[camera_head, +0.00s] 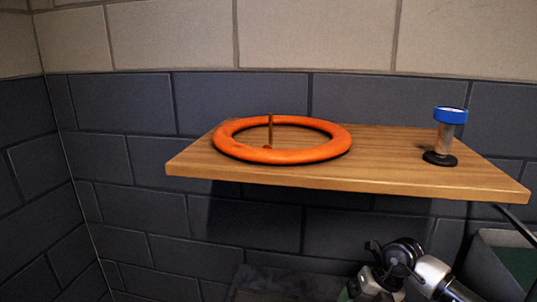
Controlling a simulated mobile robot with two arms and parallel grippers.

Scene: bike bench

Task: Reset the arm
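My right arm shows at the bottom right, below the wooden shelf (400,177). It is white and grey with a black joint. The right gripper (372,282) is at its left end, low in the picture. Its fingers are too small and dark to tell open from shut, and I see nothing clearly held. My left arm and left gripper are not in view.
An orange ring (285,156) lies on the shelf, with a thin brown upright peg (271,131) inside it. A blue-topped cylinder (447,135) on a black base stands at the right. A grey bin (482,262) is at the lower right. Brick walls stand behind and left.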

